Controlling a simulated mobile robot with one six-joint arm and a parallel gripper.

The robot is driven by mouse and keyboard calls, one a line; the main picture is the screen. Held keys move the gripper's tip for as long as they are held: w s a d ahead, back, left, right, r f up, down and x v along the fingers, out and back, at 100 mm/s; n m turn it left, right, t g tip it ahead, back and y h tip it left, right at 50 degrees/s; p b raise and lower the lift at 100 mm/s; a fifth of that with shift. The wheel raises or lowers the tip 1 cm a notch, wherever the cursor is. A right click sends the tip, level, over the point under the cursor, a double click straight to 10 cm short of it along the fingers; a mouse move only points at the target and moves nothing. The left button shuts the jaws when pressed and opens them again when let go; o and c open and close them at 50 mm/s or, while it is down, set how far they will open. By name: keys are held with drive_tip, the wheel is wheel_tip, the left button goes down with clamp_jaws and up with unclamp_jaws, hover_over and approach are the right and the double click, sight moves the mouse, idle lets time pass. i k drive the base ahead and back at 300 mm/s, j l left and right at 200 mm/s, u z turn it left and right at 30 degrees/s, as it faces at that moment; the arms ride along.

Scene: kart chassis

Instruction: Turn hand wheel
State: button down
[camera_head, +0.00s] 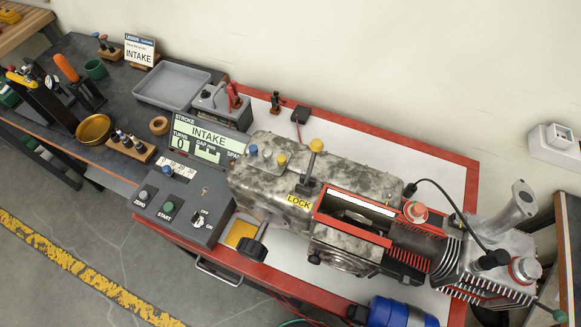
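A grey mottled cutaway engine (270,165) lies on the red-edged bench. A black knob-like part (253,245) on a short shaft sticks out at its lower left, over a yellow patch. A round metal part (342,262) shows low on the engine's front side, partly hidden under the housing. I cannot tell for sure which of these is the hand wheel. A display (208,138) reads stroke INTAKE and turns 0. My gripper is not in view.
A control box (180,205) with ZERO, START and a switch stands left of the engine. A yellow-topped lever (315,158) rises by the LOCK label. A blue cylinder (400,312) is at the bottom. A dark bench (70,55) with tools is at left. Floor is open at lower left.

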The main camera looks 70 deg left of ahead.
sight(252, 249)
drive_tip(key=u, duration=3.25)
